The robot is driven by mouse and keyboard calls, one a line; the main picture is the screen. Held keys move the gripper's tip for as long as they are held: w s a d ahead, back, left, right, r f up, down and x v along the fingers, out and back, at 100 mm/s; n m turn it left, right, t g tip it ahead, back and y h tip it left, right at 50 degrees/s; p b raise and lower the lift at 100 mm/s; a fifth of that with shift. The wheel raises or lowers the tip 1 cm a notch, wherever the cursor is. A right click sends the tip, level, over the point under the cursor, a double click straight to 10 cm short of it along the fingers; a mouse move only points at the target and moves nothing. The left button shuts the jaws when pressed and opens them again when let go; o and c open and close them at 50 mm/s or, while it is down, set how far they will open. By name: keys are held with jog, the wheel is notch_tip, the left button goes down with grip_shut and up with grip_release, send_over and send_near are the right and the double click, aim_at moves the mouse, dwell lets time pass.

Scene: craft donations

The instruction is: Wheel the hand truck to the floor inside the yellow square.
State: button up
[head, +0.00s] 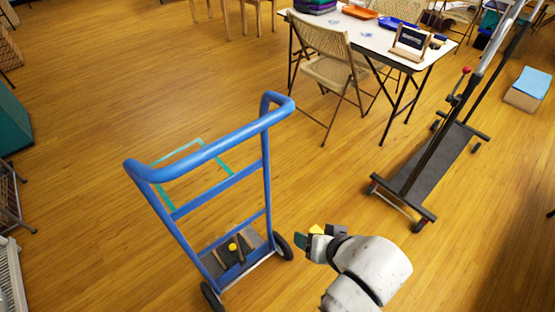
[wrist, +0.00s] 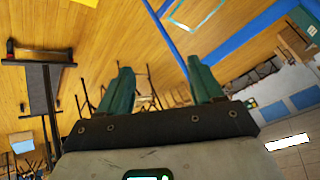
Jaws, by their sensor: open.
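The blue hand truck (head: 218,180) stands upright on the wood floor in the middle of the head view, its looped handle toward the top and black wheels at its base. A small dark item with a yellow spot lies at its base plate. My gripper (head: 314,240), with green fingers, is just right of the truck's right wheel in the picture, apart from the frame. In the wrist view my gripper (wrist: 162,85) is open and empty, with blue bars (wrist: 260,35) beyond it that look like the truck.
A teal outline (head: 178,150) marks the floor behind the truck. A flat cart (head: 432,165) with a tall handle stands at right. A folding chair (head: 330,65) and table (head: 375,40) stand at the back.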

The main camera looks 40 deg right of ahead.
jog(key=shift+o, duration=0.6)
jog(key=w+a+r+m+t+p, duration=0.1)
jog(key=w+r+m+t, duration=0.1)
jog(key=r, duration=0.4)
jog(key=w+a+r+m+t+p, duration=0.2)
jog(key=r+m+t, duration=0.1)
jog(key=r, duration=0.4)
jog(key=shift+r, duration=0.2)
jog(key=m+t+y+p, duration=0.2)
jog(key=m+t, duration=0.2)
jog(key=m, duration=0.1)
send_near(238, 143)
jog(key=w, duration=0.7)
jog(key=w+f, duration=0.1)
jog(key=w, duration=0.3)
jog(key=shift+a+p, duration=0.1)
jog(key=shift+p, duration=0.2)
jog(key=shift+c, duration=0.2)
grip_shut()
jog(key=shift+s+f, duration=0.1)
jog(key=shift+f, duration=0.05)
